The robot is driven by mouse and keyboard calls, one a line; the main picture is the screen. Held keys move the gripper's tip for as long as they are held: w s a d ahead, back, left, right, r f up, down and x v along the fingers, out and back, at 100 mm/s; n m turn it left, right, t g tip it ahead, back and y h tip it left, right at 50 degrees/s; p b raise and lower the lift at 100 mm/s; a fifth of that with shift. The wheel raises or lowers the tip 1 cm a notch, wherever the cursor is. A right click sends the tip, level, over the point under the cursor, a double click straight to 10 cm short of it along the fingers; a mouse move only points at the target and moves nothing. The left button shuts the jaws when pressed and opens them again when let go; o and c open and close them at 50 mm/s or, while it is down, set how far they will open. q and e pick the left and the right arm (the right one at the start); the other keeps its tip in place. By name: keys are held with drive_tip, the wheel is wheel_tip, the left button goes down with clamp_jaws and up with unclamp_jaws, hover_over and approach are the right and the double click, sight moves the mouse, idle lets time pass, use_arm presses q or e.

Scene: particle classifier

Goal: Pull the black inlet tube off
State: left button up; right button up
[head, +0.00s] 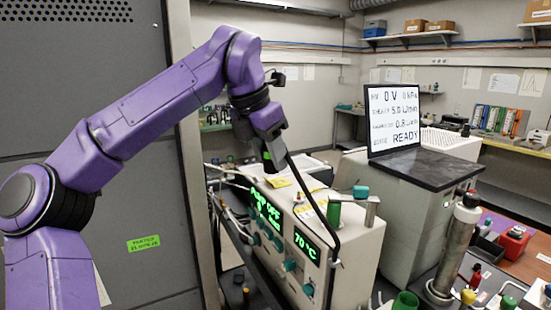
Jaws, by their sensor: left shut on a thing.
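The black inlet tube (325,222) runs from my left gripper down in a curve over the front right of a beige instrument box (349,248). Its lower end reaches the box's front edge near a small light fitting; I cannot tell whether it is attached there. My left gripper (271,154) is above the box, pointing down, and is shut on the tube's upper end. The fingertips are small and dark, so the exact grip is hard to see. My right gripper is not in view.
The box has green lit readouts, one showing 70 °C, and a green cylinder (334,214) on top. A screen (394,118) reading READY stands on a black slab (428,163) to the right. A metal cylinder (455,246) stands at the right. A grey cabinet (90,130) fills the left.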

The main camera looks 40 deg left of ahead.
use_arm(q)
drive_tip(key=shift+r+p, duration=2.1)
drive_tip(key=shift+r, duration=0.2)
wheel_tip(320, 180, up, 3)
drive_tip(key=p, duration=0.3)
drive_tip(key=shift+r, duration=0.1)
